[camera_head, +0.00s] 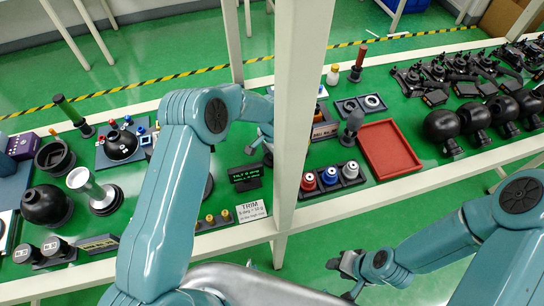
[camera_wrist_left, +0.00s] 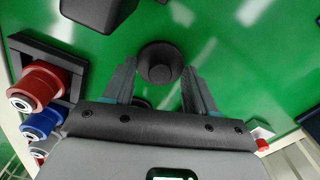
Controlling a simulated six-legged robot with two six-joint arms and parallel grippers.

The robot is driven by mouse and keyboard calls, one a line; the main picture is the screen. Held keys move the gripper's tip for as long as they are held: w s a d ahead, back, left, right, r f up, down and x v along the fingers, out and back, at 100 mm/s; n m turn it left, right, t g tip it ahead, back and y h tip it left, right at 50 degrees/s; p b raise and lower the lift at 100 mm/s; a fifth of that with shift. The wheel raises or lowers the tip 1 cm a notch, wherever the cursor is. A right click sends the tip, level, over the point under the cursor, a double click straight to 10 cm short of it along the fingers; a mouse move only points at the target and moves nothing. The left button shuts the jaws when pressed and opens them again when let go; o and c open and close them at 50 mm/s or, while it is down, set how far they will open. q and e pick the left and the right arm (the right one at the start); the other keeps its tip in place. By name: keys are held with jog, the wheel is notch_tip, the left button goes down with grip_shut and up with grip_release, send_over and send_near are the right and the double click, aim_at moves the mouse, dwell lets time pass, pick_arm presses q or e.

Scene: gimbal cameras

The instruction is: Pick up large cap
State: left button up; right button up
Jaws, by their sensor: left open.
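A dark round cap with a raised smaller top (camera_wrist_left: 160,62) stands on the green surface in the left wrist view, and I take it for the large cap. My left gripper (camera_wrist_left: 160,72) is open, with one finger on each side of the cap in the picture; I cannot tell whether they touch it. In the head view my left gripper (camera_head: 260,150) is partly hidden by my arm and the white post, and I cannot make out the cap there. My right gripper (camera_head: 343,279) is low, in front of the bench, empty, with its fingers apart.
A white post (camera_head: 296,110) rises beside my left gripper. A rack of red, blue and white-topped pieces (camera_head: 332,178) and a red tray (camera_head: 388,148) lie to its right. A small display (camera_head: 245,178) stands to the left. Several black parts crowd the bench's far right.

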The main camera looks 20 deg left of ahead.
pick_arm(q)
grip_shut()
jog(key=shift+r, duration=0.1)
